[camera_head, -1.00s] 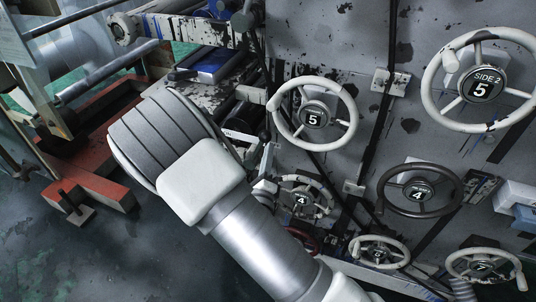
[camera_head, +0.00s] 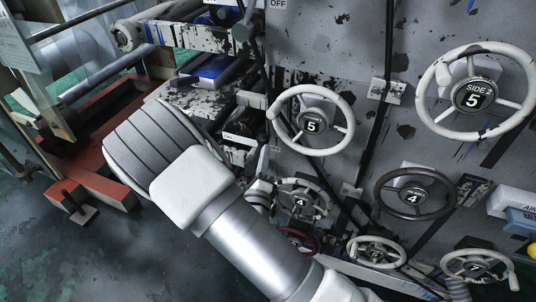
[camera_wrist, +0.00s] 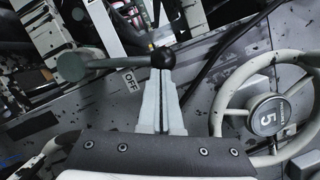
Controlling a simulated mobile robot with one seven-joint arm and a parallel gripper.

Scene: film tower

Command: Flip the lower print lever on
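A grey lever with a large round knob (camera_wrist: 71,67) is in the wrist view at left, its bar running right toward a black ball (camera_wrist: 163,57). An OFF label (camera_wrist: 131,80) is just below the bar. The knob also shows near the top of the head view (camera_head: 243,26), with an OFF label (camera_head: 278,4) to its right. My gripper (camera_wrist: 162,78) shows two pale fingers close together, pointing at the black ball, with nothing seen between them. I cannot tell whether the tips touch the ball. In the head view my arm hides the gripper.
A white handwheel marked 5 (camera_wrist: 229,110) is right of the fingers in the wrist view. Several more handwheels, such as the SIDE 2 wheel (camera_head: 432,105), cover the panel in the head view. A red frame (camera_head: 110,185) stands at left, with open floor (camera_head: 60,260) below.

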